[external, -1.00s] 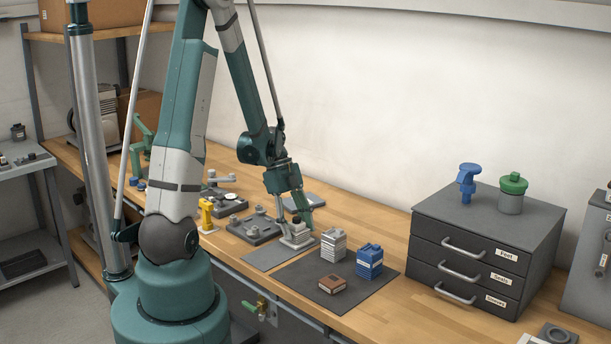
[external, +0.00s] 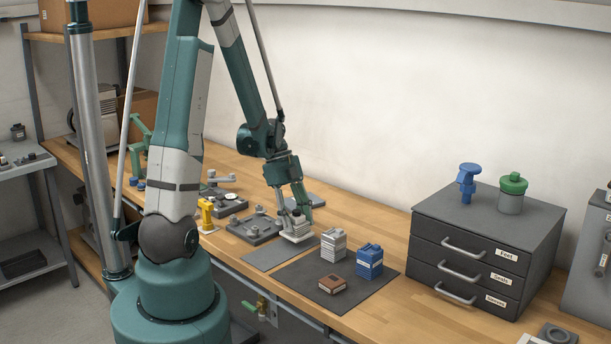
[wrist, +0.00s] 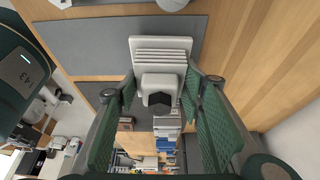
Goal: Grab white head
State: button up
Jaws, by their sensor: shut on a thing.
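The white head (external: 298,237), a pale block with a ribbed plate and a raised boss, is at the far end of the light grey mat (external: 270,257). My gripper (external: 294,222) reaches down over it with green fingers and is shut on it. In the wrist view the white head (wrist: 162,48) shows its ribs and boss, with a finger of my gripper (wrist: 163,88) on each side of the boss. Whether the head touches the mat is hard to tell. A second whitish finned head (external: 333,246) stands on the dark mat (external: 318,298).
A blue finned head (external: 369,262) and a brown block (external: 332,285) are on the dark mat. A dark grey plate with pegs (external: 252,228) and a yellow part (external: 206,214) lie left of my gripper.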

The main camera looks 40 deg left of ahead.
jog(key=shift+r+p, duration=0.3)
jog(key=shift+r, duration=3.4)
jog(key=shift+w, duration=0.1)
